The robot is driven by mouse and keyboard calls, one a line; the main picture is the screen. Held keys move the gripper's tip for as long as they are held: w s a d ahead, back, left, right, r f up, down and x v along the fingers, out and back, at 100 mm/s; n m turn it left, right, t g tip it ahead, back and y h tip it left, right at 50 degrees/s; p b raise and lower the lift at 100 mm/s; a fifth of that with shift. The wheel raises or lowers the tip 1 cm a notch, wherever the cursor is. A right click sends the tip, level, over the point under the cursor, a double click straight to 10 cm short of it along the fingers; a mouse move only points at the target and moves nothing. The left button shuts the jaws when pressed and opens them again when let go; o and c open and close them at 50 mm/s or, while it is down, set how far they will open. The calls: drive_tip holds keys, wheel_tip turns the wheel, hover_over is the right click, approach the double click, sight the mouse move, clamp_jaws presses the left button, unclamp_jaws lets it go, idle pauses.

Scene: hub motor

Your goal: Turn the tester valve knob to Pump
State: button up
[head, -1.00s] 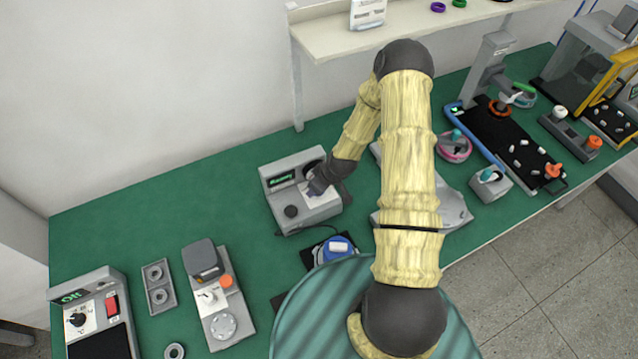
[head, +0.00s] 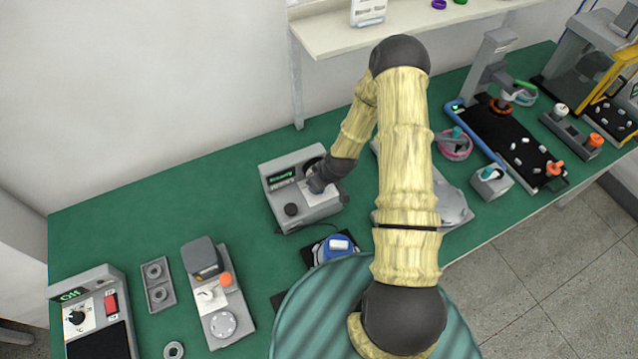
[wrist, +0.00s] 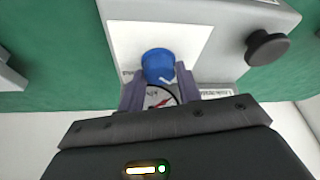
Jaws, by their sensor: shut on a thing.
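The tester (head: 318,208) is a grey box on the green bench, with a small lit green display (head: 281,175) and a dark round knob (head: 291,210) on its front. In the wrist view its blue valve knob (wrist: 158,66) sits on a white label plate (wrist: 190,40), with a pale pointer mark toward the lower right. My gripper (wrist: 160,92) is shut on the blue knob, one finger at each side. In the head view my gripper (head: 316,184) covers the knob. The label words are partly hidden and too small to read.
A blue part (head: 335,247) sits on a dark pad in front of the tester. A grey device with an orange button (head: 226,279) stands to the left. A black knob (wrist: 268,48) sticks out beside the plate.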

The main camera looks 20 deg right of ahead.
drive_tip(key=m+b, duration=0.1)
drive_tip(key=m, duration=0.1)
drive_tip(key=m+h+b, duration=0.1)
drive_tip(key=m+b, duration=0.1)
drive_tip(key=shift+a+f+t+h, duration=0.2)
drive_tip(key=shift+t+h, duration=0.1)
drive_tip(key=shift+t, duration=0.1)
drive_tip(key=shift+a+r+m+h+b, duration=0.1)
drive_tip(key=shift+m+h+b, duration=0.4)
drive_tip(key=shift+m, duration=0.75)
drive_tip(key=shift+r+m+h+b, duration=0.1)
drive_tip(key=shift+m+h+b, duration=0.35)
drive_tip(key=shift+m, duration=0.8)
drive_tip(key=o, duration=1)
drive_tip(key=v, duration=1.7)
drive_tip(key=shift+r, duration=0.3)
